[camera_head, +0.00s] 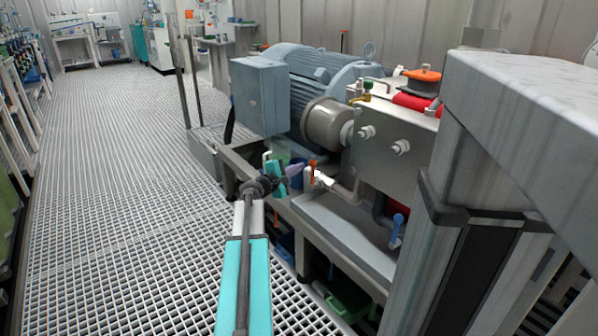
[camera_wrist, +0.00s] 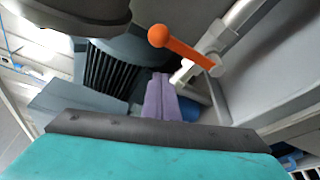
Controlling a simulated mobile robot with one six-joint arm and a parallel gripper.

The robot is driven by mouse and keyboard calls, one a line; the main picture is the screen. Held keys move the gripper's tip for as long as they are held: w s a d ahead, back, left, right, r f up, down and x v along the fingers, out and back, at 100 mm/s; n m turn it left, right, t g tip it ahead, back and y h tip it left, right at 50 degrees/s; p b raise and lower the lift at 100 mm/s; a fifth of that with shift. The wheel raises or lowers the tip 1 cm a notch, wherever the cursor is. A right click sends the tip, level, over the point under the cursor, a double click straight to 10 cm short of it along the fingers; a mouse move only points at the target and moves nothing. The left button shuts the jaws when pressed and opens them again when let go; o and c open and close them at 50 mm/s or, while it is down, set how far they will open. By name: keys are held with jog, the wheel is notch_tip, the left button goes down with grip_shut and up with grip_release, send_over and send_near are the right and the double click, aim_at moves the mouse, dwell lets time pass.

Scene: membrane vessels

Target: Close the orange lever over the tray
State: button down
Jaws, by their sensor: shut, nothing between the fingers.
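The orange lever (camera_head: 312,172) stands roughly upright on a pale pipe fitting at the left end of the grey tray (camera_head: 345,240). In the wrist view, the lever (camera_wrist: 185,48) has a round knob and joins a whitish valve body (camera_wrist: 214,66). My gripper (camera_head: 300,168) has purple fingers and is just left of the lever in the head view. In the wrist view, the fingers of my gripper (camera_wrist: 160,80) are together and empty, below the lever's knob. I see a gap in the picture between fingertips and lever; whether they touch in depth I cannot tell.
A blue lever (camera_head: 396,230) hangs at the tray's right end. A grey motor (camera_head: 318,75), a blue-grey box (camera_head: 260,95) and a metal tank (camera_head: 395,150) stand behind. A large grey post (camera_head: 470,190) blocks the right. The grated floor (camera_head: 110,170) at left is clear.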

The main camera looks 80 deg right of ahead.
jog(key=f+p+v, duration=0.1)
jog(key=p+v, duration=0.2)
jog(key=v, duration=0.6)
jog(key=shift+w+a, duration=0.2)
jog(key=shift+a, duration=0.25)
dwell(0.3)
